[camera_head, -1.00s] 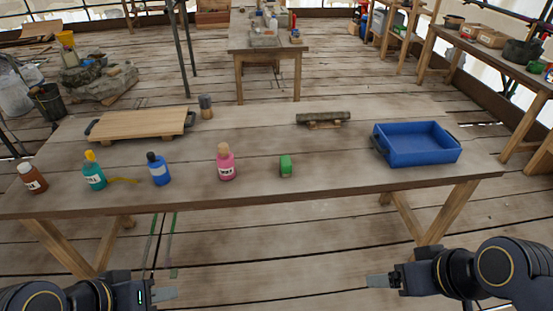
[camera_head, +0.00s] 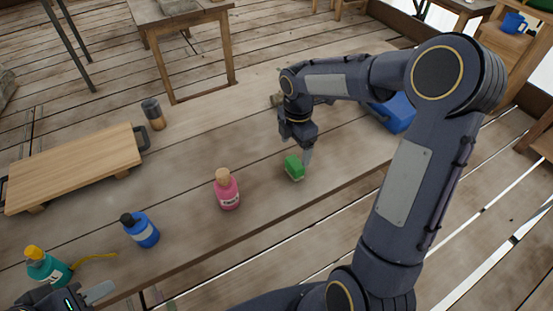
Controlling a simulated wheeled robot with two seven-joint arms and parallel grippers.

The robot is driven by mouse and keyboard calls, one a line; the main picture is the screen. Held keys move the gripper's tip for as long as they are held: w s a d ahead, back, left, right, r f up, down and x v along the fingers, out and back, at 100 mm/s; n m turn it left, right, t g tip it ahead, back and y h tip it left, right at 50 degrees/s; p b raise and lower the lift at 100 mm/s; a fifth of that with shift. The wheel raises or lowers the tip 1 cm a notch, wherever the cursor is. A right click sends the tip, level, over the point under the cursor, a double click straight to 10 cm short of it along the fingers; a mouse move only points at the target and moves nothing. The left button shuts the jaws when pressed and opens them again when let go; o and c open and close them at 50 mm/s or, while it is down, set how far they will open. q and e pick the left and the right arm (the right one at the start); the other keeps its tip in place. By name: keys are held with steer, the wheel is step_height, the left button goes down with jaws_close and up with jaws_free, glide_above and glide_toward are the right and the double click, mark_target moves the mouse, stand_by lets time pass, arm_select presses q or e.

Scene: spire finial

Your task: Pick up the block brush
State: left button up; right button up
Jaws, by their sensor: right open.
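A small green block (camera_head: 294,167) with a pale underside, which looks like the block brush, rests on the table near its front edge. My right gripper (camera_head: 306,156) points down right beside the green block, at its upper right. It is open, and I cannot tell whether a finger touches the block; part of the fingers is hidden. My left gripper (camera_head: 98,291) is low at the bottom left, partly cut off by the frame, with nothing visible in it. I cannot see how far apart its fingers are.
On the table (camera_head: 200,160) stand a pink bottle (camera_head: 227,191), a blue bottle (camera_head: 141,231), a teal bottle (camera_head: 46,266), a wooden board (camera_head: 75,168) and a dark cylinder (camera_head: 153,114). A blue tray (camera_head: 396,114) is partly behind my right arm.

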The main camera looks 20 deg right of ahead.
mark_target(295, 162)
step_height(295, 162, down, 7)
steer(key=shift+s+d+f, duration=0.1)
steer(key=shift+f, duration=0.1)
stand_by(0.3)
steer(key=c, duration=1.1)
steer(key=shift+r, duration=0.15)
